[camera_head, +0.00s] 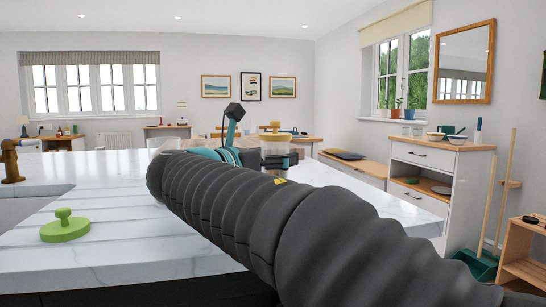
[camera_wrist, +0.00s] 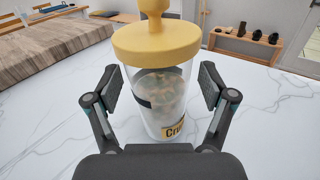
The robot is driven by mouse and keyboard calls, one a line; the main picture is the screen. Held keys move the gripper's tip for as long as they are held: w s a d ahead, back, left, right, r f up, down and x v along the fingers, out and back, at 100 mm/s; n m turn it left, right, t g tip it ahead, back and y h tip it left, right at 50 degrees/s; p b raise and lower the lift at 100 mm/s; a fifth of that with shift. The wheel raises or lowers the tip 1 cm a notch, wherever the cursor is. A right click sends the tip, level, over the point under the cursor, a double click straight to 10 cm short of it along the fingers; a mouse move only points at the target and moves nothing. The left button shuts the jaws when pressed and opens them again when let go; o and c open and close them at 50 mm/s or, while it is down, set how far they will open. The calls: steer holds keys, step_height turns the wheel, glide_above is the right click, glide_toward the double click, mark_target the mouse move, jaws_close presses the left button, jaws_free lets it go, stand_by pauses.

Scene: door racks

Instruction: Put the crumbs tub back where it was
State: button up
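The crumbs tub (camera_wrist: 165,100) is a clear jar with a yellow knobbed lid and a label of which "Cru" shows. It stands upright on the white marble worktop (camera_wrist: 262,125). My gripper (camera_wrist: 160,85) is open, with one finger on each side of the tub. Narrow gaps seem to show between the finger pads and the jar, so it is not gripped. In the head view the tub (camera_head: 276,147) is at the far part of the worktop, partly hidden by my arm and gripper. Brown bits show inside the jar.
A green lid with a knob (camera_head: 65,230) lies on the worktop at the left, near a brass tap (camera_head: 10,158). A white cabinet with shelves (camera_head: 418,175) stands at the right. A wooden rack (camera_wrist: 247,43) holds dark items at the back right of the wrist view.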

steer(key=shift+s+a+r, duration=0.1)
steer(key=shift+r, duration=0.05)
steer(key=v, duration=1.1)
steer(key=shift+s+a+p, duration=0.25)
steer(key=shift+s+p, duration=0.05)
